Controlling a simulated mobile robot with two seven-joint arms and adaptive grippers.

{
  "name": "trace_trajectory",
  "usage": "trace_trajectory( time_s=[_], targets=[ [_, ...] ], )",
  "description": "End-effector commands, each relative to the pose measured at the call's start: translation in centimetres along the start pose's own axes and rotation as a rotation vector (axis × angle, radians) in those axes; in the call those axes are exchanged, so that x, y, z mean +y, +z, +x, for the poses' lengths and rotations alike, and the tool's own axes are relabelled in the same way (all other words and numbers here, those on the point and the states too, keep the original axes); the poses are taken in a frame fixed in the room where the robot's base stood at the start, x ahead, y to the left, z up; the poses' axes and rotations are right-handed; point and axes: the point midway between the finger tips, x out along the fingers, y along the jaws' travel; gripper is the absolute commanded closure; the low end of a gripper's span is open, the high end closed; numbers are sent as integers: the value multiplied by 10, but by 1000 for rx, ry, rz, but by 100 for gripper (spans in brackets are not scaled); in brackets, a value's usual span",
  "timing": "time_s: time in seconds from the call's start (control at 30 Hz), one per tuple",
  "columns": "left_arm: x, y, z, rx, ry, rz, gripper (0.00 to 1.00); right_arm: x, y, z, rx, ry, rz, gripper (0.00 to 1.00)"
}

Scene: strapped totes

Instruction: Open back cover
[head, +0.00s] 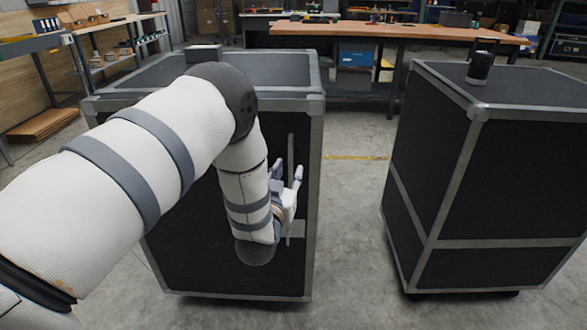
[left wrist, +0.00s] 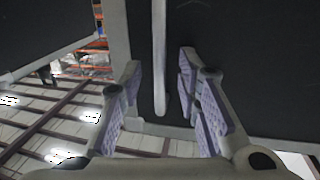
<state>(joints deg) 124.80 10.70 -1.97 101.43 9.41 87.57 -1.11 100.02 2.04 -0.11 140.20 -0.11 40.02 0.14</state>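A black case with grey metal edges (head: 160,256) stands left of centre. Its near face carries a narrow upright grey strip (head: 290,150), which also shows in the left wrist view (left wrist: 159,50). My left gripper (head: 287,175) is at this face, beside the strip. In the left wrist view its purple-padded fingers (left wrist: 160,72) are spread apart, with the strip seen between them. I see no contact between fingers and strip, and depth is hard to judge. My left arm hides part of the case's face and top. My right gripper is not in view.
A second black case (head: 500,185) stands to the right, with a small black object (head: 479,68) on top. Grey floor (head: 350,210) lies clear between the cases. A wooden-topped workbench (head: 400,35) stands behind, and shelving (head: 110,45) lines the left side.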

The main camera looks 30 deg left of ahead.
Motion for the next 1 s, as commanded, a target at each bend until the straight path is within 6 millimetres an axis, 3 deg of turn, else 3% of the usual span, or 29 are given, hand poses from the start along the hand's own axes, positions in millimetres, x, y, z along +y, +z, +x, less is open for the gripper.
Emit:
trace_trajectory(
  time_s=[0.2, 0.47, 0.6, 1.0],
  targets=[
    [0, 2, 27, -2, 0, 2, 70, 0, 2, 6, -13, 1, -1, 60],
    [0, 0, 29, -2, 0, 1, 70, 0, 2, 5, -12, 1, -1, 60],
    [0, 1, 29, -2, 0, 1, 99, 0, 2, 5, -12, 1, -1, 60],
    [1, 1, 28, -3, 11, 1, 100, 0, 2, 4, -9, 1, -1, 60]
  ],
)
